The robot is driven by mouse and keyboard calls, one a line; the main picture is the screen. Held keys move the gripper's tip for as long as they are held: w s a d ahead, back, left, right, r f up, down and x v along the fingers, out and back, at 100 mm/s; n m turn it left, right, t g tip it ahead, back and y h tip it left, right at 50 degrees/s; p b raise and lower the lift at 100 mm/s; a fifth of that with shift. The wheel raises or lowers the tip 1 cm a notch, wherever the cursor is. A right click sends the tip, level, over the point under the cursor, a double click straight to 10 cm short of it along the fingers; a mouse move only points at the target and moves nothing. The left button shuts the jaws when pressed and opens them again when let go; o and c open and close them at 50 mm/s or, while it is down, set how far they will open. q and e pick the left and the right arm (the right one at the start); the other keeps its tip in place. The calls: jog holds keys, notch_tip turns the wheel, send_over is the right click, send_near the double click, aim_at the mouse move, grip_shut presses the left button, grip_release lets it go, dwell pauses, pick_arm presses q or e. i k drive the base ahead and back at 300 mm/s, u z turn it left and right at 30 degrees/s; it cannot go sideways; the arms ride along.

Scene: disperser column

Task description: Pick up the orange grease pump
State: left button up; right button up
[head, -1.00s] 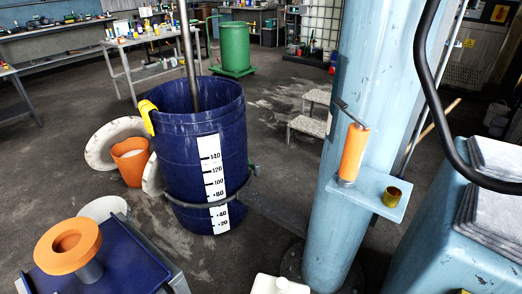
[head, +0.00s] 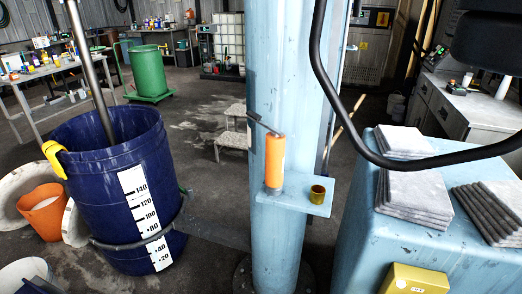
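The orange grease pump (head: 274,161) stands upright on a small light-blue shelf (head: 296,201) fixed to the light-blue column (head: 285,80). Its dark lever slants up to the left from its top. A small brass-coloured cup (head: 317,194) sits to its right on the same shelf. Neither of my grippers shows in the head view.
A large blue drum (head: 90,190) with a scale strip stands left of the column, with an orange bucket (head: 44,212) beside it. A light-blue cabinet (head: 385,225) with stacked grey pads (head: 405,195) stands at the right. A black hose (head: 330,110) arcs across the right side.

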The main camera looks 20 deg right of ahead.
aim_at(275, 145)
jog(key=u, duration=1.95)
jog(key=k, duration=1.25)
jog(key=z, duration=1.45)
